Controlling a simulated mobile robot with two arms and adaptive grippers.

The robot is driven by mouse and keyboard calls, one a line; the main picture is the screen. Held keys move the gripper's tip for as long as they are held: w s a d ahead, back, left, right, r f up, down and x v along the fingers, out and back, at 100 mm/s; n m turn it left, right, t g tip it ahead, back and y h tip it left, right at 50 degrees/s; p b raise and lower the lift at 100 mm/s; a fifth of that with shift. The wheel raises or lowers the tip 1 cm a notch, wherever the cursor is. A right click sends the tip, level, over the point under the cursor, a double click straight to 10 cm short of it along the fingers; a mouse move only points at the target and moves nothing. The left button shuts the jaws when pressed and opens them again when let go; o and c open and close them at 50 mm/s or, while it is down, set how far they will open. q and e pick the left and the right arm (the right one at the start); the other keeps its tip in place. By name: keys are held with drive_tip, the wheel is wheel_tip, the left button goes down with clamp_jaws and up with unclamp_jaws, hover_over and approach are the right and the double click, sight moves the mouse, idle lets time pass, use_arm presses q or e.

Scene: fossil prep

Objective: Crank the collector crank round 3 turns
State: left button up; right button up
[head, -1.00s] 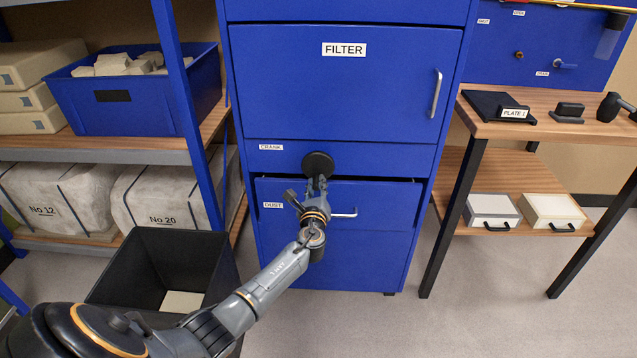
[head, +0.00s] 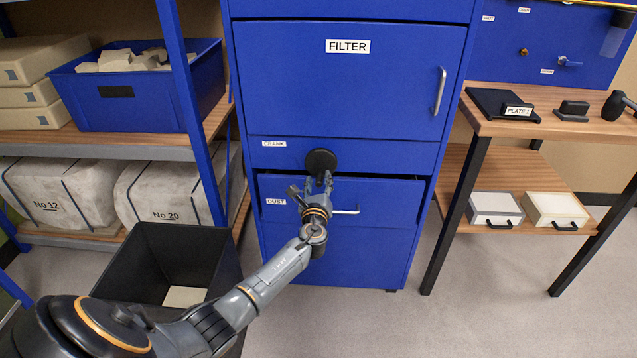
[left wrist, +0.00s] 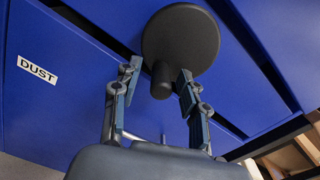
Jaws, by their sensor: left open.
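The collector crank is a dark round disc (head: 321,161) on the blue cabinet front, right of the CRANK label (head: 274,143). In the left wrist view the crank disc (left wrist: 181,40) fills the upper middle, with a short peg-like handle (left wrist: 161,80) standing out from its lower left part. My left gripper (head: 319,182) is just below the disc. In the left wrist view my left gripper (left wrist: 157,82) is open, with one finger on each side of the handle and a gap on both sides. My right gripper is in neither view.
The DUST drawer (head: 390,205) sits slightly out below the crank, with a bar handle behind my gripper. The FILTER door (head: 345,85) above is shut. A black bin (head: 225,265) stands on the floor at left, near my arm. A wooden bench (head: 540,120) stands at right.

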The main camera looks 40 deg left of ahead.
use_arm(q)
drive_tip(key=shift+s, duration=0.1)
drive_tip(key=v, duration=1.2)
